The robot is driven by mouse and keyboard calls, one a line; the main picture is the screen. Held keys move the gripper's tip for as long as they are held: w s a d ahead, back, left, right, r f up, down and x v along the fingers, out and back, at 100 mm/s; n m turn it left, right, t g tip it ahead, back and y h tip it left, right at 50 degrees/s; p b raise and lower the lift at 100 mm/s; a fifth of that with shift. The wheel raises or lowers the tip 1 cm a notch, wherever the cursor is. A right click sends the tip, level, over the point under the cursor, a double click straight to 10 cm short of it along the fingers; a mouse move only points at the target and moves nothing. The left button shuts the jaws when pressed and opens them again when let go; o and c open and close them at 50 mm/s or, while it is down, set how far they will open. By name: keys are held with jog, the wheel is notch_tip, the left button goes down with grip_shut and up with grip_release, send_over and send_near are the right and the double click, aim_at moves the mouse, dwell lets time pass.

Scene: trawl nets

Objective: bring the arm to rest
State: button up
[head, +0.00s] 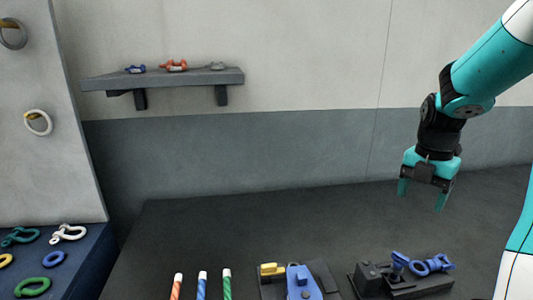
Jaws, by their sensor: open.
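My gripper (421,194) hangs at the right side of the head view, at the end of my teal and black arm. Its two teal fingers point down and stand apart, with nothing between them. It is in the air above the dark table (250,225), up and behind a black fixture (405,288) with blue parts. It touches nothing that I can see.
A blue and yellow device (302,282) and several striped sticks (202,286) stand at the front edge. A wall shelf (165,80) holds small fittings. Rings and shackles lie on a blue surface (75,270) at left. The table's middle is clear.

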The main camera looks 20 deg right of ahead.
jog(key=shift+a, duration=0.1)
jog(key=s+a+r+m+t+y, duration=0.2)
jog(key=a+m, duration=0.8)
jog(key=a, duration=1.7)
jog(key=s+a+r+m+g+y, duration=0.1)
jog(key=s+a+m, duration=0.3)
jog(key=s+a, duration=0.4)
jog(key=shift+r+g+y, duration=0.3)
jog(key=shift+g+y, duration=0.2)
jog(key=shift+y, duration=0.1)
jog(key=shift+a, duration=0.1)
jog(key=shift+c, duration=0.4)
